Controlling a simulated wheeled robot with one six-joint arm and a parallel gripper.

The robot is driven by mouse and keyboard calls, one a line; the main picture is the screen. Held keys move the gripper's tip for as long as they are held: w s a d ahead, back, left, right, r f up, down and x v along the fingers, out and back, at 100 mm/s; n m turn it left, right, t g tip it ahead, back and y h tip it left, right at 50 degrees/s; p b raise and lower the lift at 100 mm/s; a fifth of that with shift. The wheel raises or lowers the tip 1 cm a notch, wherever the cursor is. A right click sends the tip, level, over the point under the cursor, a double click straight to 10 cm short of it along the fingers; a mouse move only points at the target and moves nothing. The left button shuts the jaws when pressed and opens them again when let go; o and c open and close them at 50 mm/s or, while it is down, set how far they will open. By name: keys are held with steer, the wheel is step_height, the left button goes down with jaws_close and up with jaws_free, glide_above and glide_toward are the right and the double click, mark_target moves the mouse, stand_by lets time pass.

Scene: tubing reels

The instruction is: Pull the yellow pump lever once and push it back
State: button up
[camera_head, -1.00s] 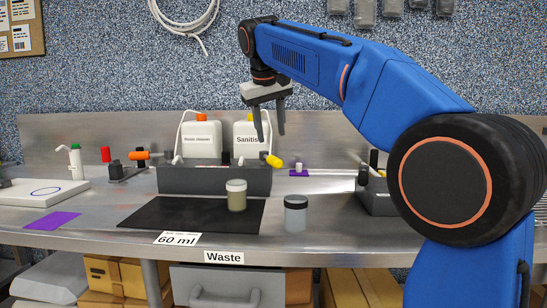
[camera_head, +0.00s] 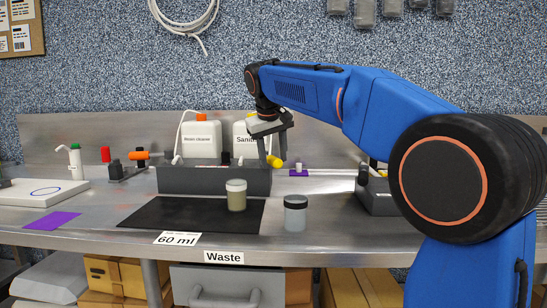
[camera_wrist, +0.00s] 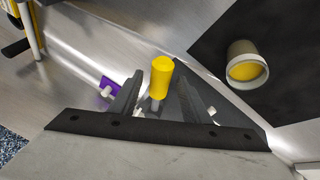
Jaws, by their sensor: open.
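The yellow pump lever (camera_head: 275,161) sticks out at the right front of the grey pump holder (camera_head: 200,181). In the wrist view the yellow lever knob (camera_wrist: 161,77) shows on its short grey stem, between my open fingers. My gripper (camera_head: 270,152) points down at the lever, with its fingers reaching to about the knob's height. The fingers are apart and hold nothing. I cannot tell whether either finger touches the lever. The white jug labelled "Sanitis…" (camera_head: 243,140) stands behind my gripper, partly hidden by it.
A jar with yellowish contents (camera_head: 236,198) stands on the black mat (camera_head: 150,215), and a clear jar (camera_head: 295,217) stands right of it. A second white jug (camera_head: 200,140) is in the holder. A purple pad (camera_head: 299,173) lies right of the lever. A dark block (camera_head: 378,200) stands farther right.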

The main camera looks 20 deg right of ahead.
jaws_close()
steer(key=shift+d, duration=0.15)
steer(key=w+d+n+y, duration=0.4)
steer(key=d+n, duration=0.3)
steer(key=n, duration=0.2)
steer(key=shift+d, duration=0.25)
steer(key=shift+n, duration=0.3)
jaws_free()
